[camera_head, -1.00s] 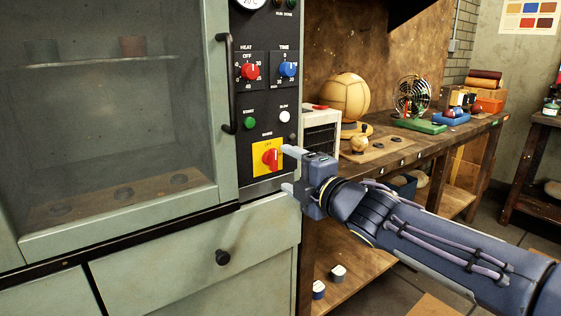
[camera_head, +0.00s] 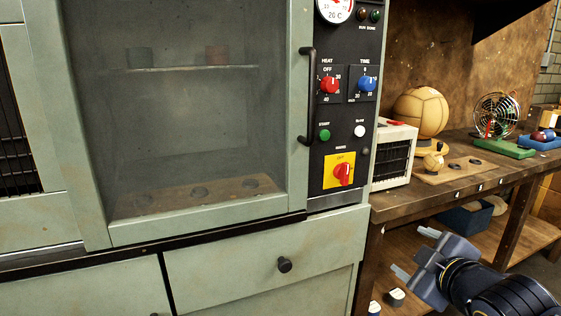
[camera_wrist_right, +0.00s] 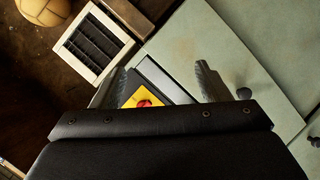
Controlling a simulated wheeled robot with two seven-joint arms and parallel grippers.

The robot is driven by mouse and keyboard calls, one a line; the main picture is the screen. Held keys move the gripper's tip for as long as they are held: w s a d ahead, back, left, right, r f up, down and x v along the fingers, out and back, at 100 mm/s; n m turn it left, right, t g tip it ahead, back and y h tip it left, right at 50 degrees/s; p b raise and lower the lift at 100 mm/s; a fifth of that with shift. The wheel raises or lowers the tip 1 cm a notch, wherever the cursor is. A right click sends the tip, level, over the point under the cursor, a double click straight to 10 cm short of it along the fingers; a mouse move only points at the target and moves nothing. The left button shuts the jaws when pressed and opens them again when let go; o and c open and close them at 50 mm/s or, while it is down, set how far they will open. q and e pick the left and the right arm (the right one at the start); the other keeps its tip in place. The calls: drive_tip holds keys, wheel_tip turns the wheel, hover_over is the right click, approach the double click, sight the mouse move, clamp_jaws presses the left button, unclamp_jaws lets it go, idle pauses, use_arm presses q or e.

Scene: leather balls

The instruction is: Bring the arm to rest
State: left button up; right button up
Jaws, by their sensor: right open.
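My right gripper (camera_head: 418,258) is open and empty at the lower right of the head view, in front of the wooden bench and apart from the cabinet. Its two fingers also show in the right wrist view (camera_wrist_right: 160,85), with nothing between them that they touch. The red main switch (camera_head: 343,174) on its yellow plate sits on the cabinet's dark control panel, up and left of the gripper. That switch also shows in the wrist view (camera_wrist_right: 146,102), partly hidden by the gripper body. My left gripper is not in view.
The green cabinet (camera_head: 190,236) has a closed glass door with a black handle (camera_head: 307,95) and a drawer knob (camera_head: 284,265). On the bench (camera_head: 400,204) stand a white vented box (camera_head: 394,155), a large tan ball (camera_head: 420,112) and a fan (camera_head: 496,115). Small pots (camera_head: 396,298) sit on the lower shelf.

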drive_tip(key=s+a+f+m+g+y, duration=0.2)
drive_tip(key=s+a+f+m+g, duration=0.15)
drive_tip(key=s+f+m, duration=0.55)
drive_tip(key=s+a+f+m+g+y, duration=0.15)
drive_tip(key=s+f+m+g, duration=0.35)
drive_tip(key=s, duration=0.7)
wheel_tip(320, 180, up, 24)
drive_tip(key=n+p, duration=0.1)
drive_tip(key=p, duration=2.5)
drive_tip(key=shift+a+h, duration=0.3)
drive_tip(key=shift+h, duration=0.05)
